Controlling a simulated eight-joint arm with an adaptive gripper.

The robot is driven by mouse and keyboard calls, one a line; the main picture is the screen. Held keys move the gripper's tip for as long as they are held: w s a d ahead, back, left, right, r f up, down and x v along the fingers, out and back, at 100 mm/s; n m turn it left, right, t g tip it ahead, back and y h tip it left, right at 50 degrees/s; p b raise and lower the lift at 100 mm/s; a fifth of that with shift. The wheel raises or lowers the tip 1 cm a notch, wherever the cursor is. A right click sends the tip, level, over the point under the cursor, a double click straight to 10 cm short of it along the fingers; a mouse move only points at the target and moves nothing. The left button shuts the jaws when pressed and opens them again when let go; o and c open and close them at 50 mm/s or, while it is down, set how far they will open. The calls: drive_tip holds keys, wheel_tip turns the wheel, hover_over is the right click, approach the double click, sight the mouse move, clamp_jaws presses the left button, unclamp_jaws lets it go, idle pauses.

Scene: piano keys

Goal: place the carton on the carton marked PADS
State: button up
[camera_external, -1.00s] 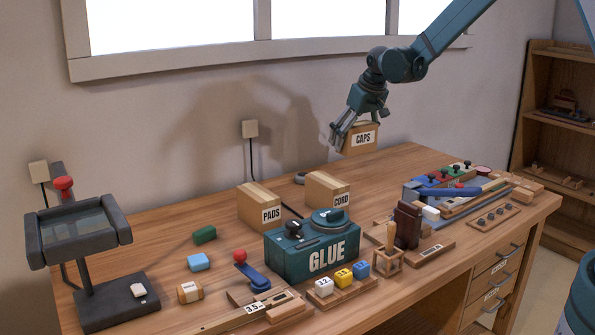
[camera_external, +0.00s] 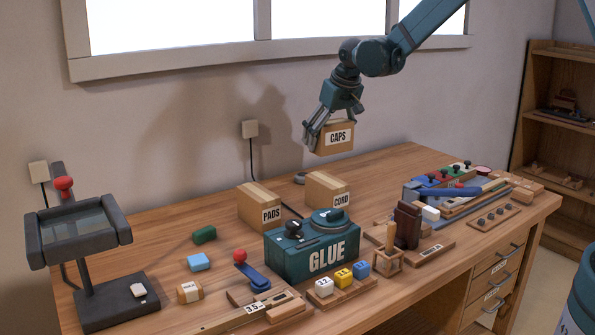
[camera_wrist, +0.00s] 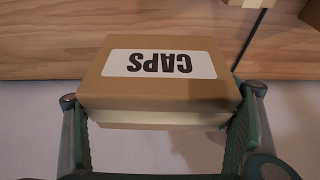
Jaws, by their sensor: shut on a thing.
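The carton marked CAPS (camera_external: 336,139) is held in the air by my gripper (camera_external: 328,128), which is shut on it. In the wrist view the CAPS carton (camera_wrist: 160,75) sits between both fingers, its label upside down. The carton marked PADS (camera_external: 259,207) stands on the bench, below and to the left of the held carton in the external view. The held carton is apart from it. The top of the PADS carton looks clear.
The carton marked CORD (camera_external: 327,189) stands to the right of the PADS carton. A green GLUE box (camera_external: 312,250) is in front of them. A magnifier stand (camera_external: 85,245) is at the left. A wall socket (camera_external: 250,130) with a cord is behind.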

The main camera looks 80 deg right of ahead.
drive_tip(key=w+a+r+p, duration=0.35)
drive_tip(key=w+a, duration=0.65)
drive_tip(key=a, duration=0.4)
wheel_tip(320, 180, up, 4)
drive_tip(key=p, duration=0.3)
hover_over(251, 186)
drive_tip(key=s+a, duration=0.1)
drive_tip(key=shift+a+r, duration=0.15)
drive_tip(key=shift+a, duration=0.1)
drive_tip(key=shift+f+b, duration=0.35)
drive_tip(key=shift+f, duration=2.8)
drive_tip(key=shift+f, duration=1.85)
drive_tip(key=shift+f, duration=0.2)
